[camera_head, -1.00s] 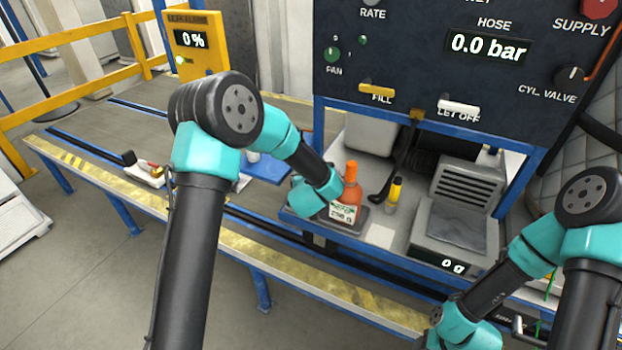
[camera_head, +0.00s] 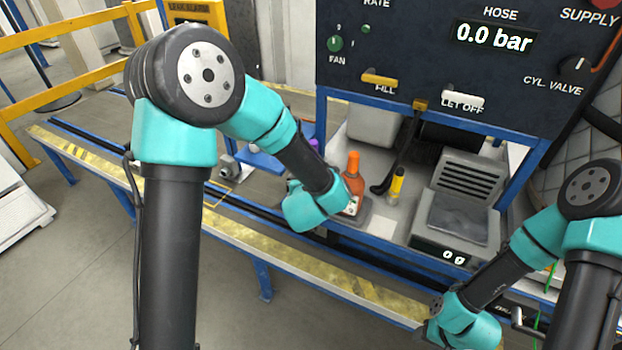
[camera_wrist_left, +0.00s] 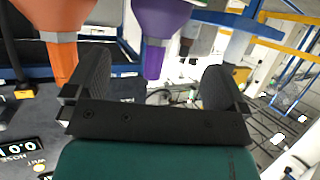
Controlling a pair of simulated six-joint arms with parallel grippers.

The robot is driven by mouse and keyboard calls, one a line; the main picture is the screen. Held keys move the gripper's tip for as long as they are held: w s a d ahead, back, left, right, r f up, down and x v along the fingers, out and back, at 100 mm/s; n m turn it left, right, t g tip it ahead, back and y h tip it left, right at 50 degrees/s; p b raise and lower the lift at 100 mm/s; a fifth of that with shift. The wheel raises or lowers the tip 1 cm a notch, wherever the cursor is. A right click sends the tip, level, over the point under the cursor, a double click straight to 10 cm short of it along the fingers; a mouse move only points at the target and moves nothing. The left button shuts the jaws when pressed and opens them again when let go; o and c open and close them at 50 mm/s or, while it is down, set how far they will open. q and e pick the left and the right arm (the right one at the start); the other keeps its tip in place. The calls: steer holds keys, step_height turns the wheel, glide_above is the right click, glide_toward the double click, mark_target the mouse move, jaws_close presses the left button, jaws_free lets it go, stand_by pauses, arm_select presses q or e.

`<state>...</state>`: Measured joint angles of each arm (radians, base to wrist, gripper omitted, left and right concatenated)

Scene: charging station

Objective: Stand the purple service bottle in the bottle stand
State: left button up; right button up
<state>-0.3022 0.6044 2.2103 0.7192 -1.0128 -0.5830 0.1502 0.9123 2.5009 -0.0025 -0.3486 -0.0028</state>
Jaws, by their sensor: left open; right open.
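The purple service bottle (camera_wrist_left: 160,30) shows in the left wrist view with its narrow neck between the two fingers of my left gripper (camera_wrist_left: 153,85). The fingers are apart; I cannot tell whether they touch it. In the head view, only a bit of purple (camera_head: 314,144) shows behind my left forearm, and the left fingers are hidden. An orange bottle (camera_head: 353,180) stands upright on a dark base at the front of the bench, just right of my left wrist. I cannot tell which piece is the bottle stand. My right gripper (camera_head: 432,332) is low at right, open, its fingers barely visible.
A blue mat (camera_head: 262,162) lies behind the left arm. The front rail (camera_head: 270,260) is clear.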

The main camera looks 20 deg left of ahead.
stand_by(0.6)
arm_select(q)
steer(key=s+a+f+g+h, duration=0.2)
steer(key=s+f+g, duration=0.15)
steer(key=f, duration=0.55)
steer(key=s+a+f+g+h, duration=0.1)
steer(key=s+f+g+h, duration=0.1)
steer(key=s+f, duration=0.5)
steer(key=s+a+f+g+h, duration=0.1)
steer(key=s+f+g+h, duration=0.1)
steer(key=s+f+g, duration=0.5)
steer(key=s+f, duration=0.5)
steer(key=s, duration=0.1)
steer(key=shift+s+a+h, duration=0.15)
steer(key=shift+a+h, duration=0.15)
steer(key=shift+a, duration=0.05)
